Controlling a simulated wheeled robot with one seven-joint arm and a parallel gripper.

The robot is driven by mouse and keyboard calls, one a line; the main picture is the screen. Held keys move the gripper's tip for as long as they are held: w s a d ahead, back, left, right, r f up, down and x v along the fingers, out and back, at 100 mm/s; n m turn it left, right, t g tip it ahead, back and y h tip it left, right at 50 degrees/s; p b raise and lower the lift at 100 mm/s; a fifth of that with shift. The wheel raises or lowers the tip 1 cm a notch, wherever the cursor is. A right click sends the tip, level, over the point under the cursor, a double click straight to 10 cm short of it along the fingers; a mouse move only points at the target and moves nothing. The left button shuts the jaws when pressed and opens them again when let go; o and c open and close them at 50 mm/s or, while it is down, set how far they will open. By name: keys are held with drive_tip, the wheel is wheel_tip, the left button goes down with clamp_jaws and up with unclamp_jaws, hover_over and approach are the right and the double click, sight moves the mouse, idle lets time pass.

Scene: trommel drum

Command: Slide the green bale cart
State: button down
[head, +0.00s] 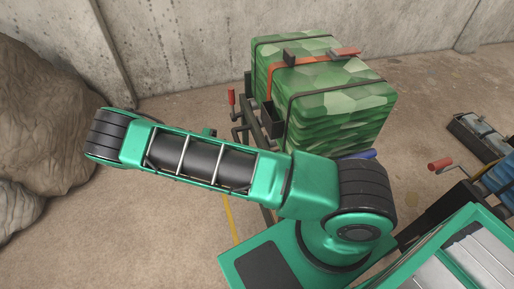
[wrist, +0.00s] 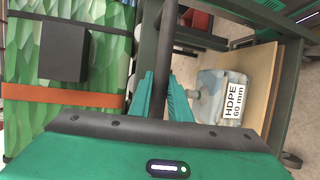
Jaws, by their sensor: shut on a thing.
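The green bale (head: 335,110), a block with a faceted green pattern, sits on the dark cart frame (head: 247,88) in the upper middle of the head view. An orange strap and dark straps cross it. In the wrist view the bale (wrist: 95,70) fills the left side. My gripper (wrist: 162,90) is shut on a dark upright bar (wrist: 162,60) beside the bale, with a teal finger on each side. The bar appears to belong to the cart. In the head view the gripper is not clearly visible, and my arm hides the lower part of the cart.
A large brown rock (head: 40,115) stands at the left, and a concrete wall (head: 190,45) runs behind. A red-handled crank (head: 440,164) and dark trays (head: 480,135) are at the right.

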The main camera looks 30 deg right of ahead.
drive_tip(key=shift+w+a+f, duration=0.1)
drive_tip(key=shift+w+a, duration=0.1)
drive_tip(key=shift+a, duration=0.7)
drive_tip(key=shift+w+a, duration=0.2)
drive_tip(key=shift+a, duration=0.65)
drive_tip(key=c, duration=1.6)
unclamp_jaws()
drive_tip(key=shift+c, duration=0.2)
drive_tip(key=v, duration=0.7)
drive_tip(key=shift+w+a, duration=0.2)
